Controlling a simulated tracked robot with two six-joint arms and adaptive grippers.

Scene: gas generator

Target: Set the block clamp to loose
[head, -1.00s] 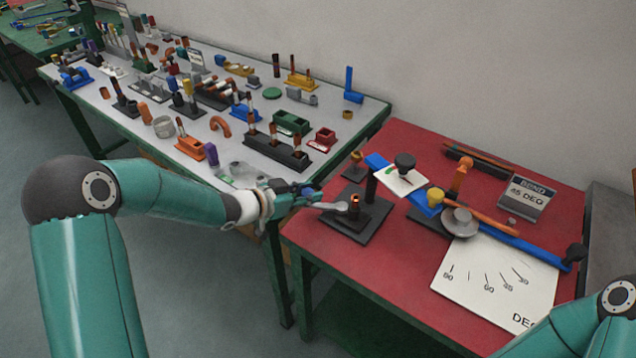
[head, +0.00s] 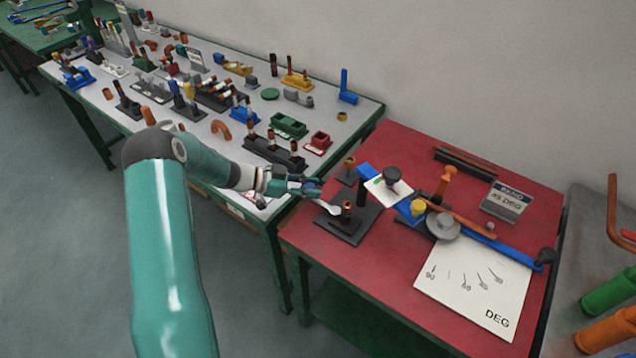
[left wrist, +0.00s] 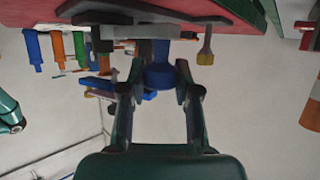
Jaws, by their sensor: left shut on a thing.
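My left gripper (head: 312,190) is at the left edge of the red table (head: 385,270). It is shut on a blue grip (left wrist: 160,78), which shows between its fingers in the left wrist view. A light grey spoon-shaped piece (head: 328,207) extends from the gripper toward a short copper post on a black base (head: 345,228); contact is unclear. I cannot tell which part is the block clamp. My right gripper is out of view.
A grey-topped bench (head: 205,130) full of fittings stands at the left. A degree scale sheet (head: 470,290) and a "BEND 45 DEG" sign (head: 506,202) are on the red table.

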